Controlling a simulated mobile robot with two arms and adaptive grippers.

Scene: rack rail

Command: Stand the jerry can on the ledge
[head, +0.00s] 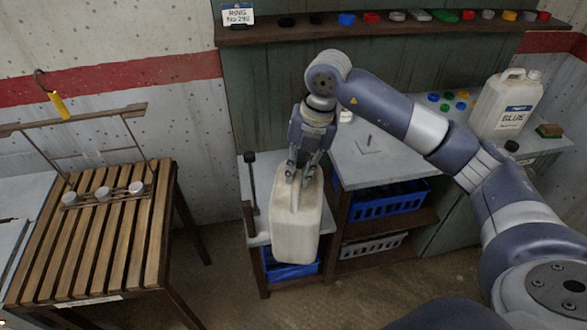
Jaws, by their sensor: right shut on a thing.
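A cream-white jerry can (297,226) hangs upright or nearly so from my right gripper (301,172), which is shut on its top handle. The can is in front of a narrow grey ledge (247,190) at the left end of the workbench and hides much of it. I cannot tell whether the can touches the ledge. A dark upright post with a knob (252,182) stands at the ledge's left side, close to the can. My left gripper is not in view.
A slatted wooden table (95,235) with a rail rack and small pale cups stands at left. The grey worktop (385,165) at right holds a glue jug (505,105), coloured caps and a brush. Blue crates (390,203) sit below. A shelf (380,28) runs along the wall.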

